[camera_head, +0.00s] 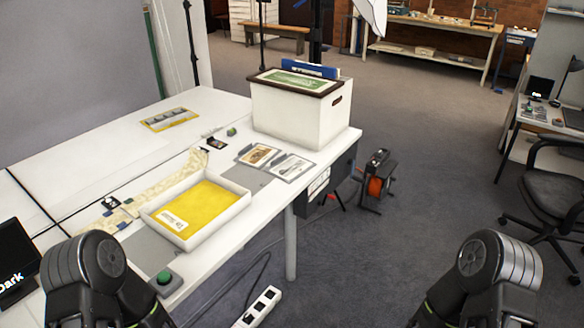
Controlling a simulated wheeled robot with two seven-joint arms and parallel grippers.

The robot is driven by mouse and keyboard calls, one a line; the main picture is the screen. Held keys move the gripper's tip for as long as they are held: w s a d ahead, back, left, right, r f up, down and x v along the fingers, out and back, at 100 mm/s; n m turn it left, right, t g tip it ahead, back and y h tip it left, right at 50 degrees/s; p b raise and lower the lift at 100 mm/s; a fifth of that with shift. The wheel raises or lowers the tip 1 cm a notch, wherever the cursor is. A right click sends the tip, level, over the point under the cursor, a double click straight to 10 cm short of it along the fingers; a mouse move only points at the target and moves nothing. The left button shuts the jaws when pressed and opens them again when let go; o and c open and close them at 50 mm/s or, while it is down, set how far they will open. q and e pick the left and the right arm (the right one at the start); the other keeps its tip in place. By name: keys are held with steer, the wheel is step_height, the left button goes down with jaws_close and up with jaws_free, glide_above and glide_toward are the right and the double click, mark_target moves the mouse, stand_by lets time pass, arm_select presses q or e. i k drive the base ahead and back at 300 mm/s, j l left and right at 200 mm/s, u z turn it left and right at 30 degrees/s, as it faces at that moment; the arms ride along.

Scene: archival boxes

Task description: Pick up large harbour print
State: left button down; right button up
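No print in view can be read clearly as a harbour scene. A large dark-framed picture with a green image (297,80) lies across the top of the white archival box (285,118) at the far end of the table. Two smaller prints lie flat on the table in front of the box: a brownish one (258,155) and a greyish one (291,167). Parts of my two arms show at the bottom left and bottom right, well short of the box. Neither gripper's fingers are in view.
A shallow white tray with a yellow bottom (206,196) sits on the white table (92,150) nearer me. A green button (165,278) is at the near edge. A power strip (262,306) lies on the floor. An office chair (548,195) stands right; open floor lies between.

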mark_target(287, 169)
steer(key=i+l, duration=0.6)
steer(key=i, duration=0.15)
steer(key=i+l, duration=0.6)
steer(key=i, duration=0.15)
steer(key=i+l, duration=0.6)
steer(key=i, duration=0.15)
